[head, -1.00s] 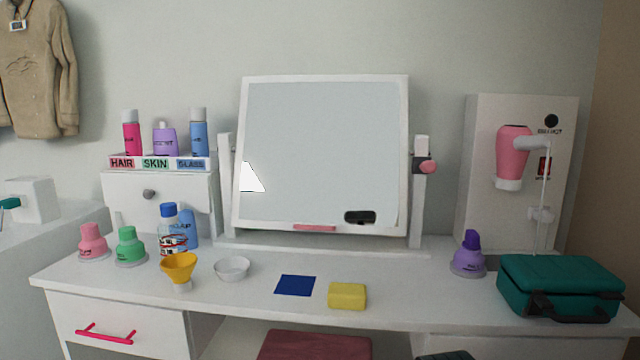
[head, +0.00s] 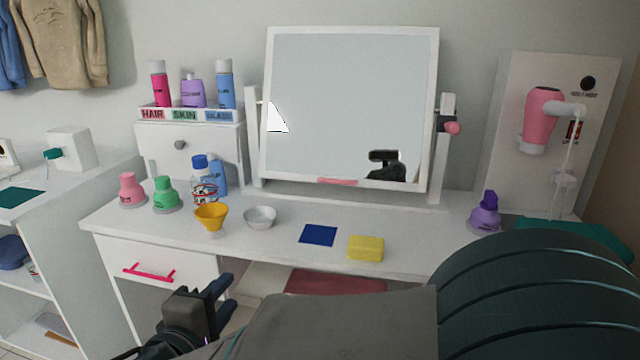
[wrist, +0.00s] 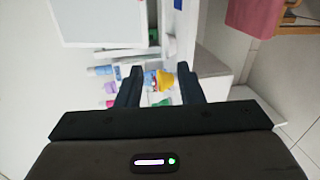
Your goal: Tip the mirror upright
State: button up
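The white-framed mirror (head: 350,105) stands on the vanity between two white posts. It is tilted on its pivots, and a pink knob (head: 452,127) sits at the right post. A pink strip (head: 337,182) marks its lower edge. My gripper (head: 222,296) is at the lower left of the head view, in front of the vanity and well apart from the mirror. In the wrist view my gripper (wrist: 160,78) has its two fingers spread with nothing held between them. Part of the mirror (wrist: 103,18) shows at the top of that view.
On the vanity top (head: 400,215) are a yellow funnel (head: 210,216), a bowl (head: 260,217), a blue cloth (head: 318,235) and a yellow sponge (head: 366,248). Bottles stand at left. My arm hides most of the green case (head: 590,238).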

aim_at(348, 105)
jog(key=u, duration=0.4)
jog(key=i, duration=0.8)
jog(key=z, duration=1.25)
